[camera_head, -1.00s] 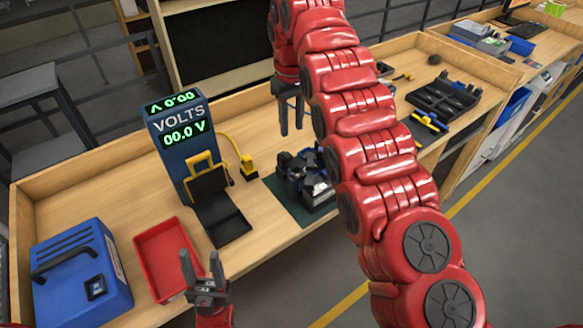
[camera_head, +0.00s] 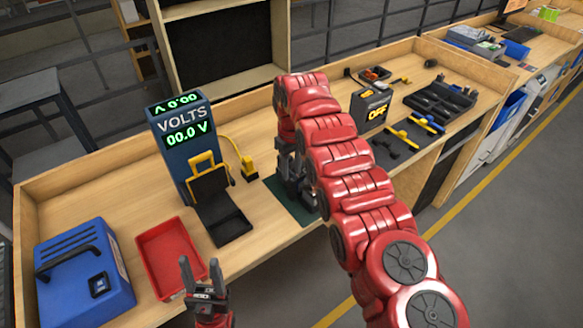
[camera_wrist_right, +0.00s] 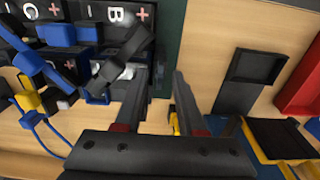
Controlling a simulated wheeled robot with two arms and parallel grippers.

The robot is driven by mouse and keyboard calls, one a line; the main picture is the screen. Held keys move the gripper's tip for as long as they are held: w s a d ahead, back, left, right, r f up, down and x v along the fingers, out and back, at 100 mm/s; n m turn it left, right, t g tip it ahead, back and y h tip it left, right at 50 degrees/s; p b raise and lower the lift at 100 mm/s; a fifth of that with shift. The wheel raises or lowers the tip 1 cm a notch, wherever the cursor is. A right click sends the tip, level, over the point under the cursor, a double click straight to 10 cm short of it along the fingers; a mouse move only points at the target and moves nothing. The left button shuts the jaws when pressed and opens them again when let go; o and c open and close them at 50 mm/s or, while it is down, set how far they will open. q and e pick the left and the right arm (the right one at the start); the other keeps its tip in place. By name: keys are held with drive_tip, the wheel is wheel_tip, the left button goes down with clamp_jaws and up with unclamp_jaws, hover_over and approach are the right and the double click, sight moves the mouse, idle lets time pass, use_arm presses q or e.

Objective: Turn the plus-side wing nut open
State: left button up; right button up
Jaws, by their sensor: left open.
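Dark battery blocks stand on a green mat (camera_head: 283,203), mostly hidden by my right arm in the head view. In the right wrist view, a block marked B with plus and minus signs (camera_wrist_right: 112,20) lies at the upper left, crossed by a black bar (camera_wrist_right: 125,52) and a blue lever (camera_wrist_right: 40,62). I cannot pick out the plus-side wing nut for sure. My right gripper (camera_wrist_right: 169,75) has its fingers apart and nothing between them, just beside block B; in the head view it is down at the batteries. My left gripper (camera_head: 203,275) is open and empty near the red tray.
A voltmeter (camera_head: 183,135) reads 00.0 V, with a black-and-yellow holder (camera_head: 215,195) before it. A red tray (camera_head: 152,240) and blue case (camera_head: 75,285) are at left.

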clamp_jaws()
drive_tip(key=shift+n, duration=0.3)
drive_tip(key=n, duration=0.2)
drive_tip(key=shift+n, duration=0.3)
drive_tip(key=n, duration=0.9)
drive_tip(key=shift+n, duration=0.4)
drive_tip(key=n, duration=0.4)
drive_tip(key=shift+n, duration=0.4)
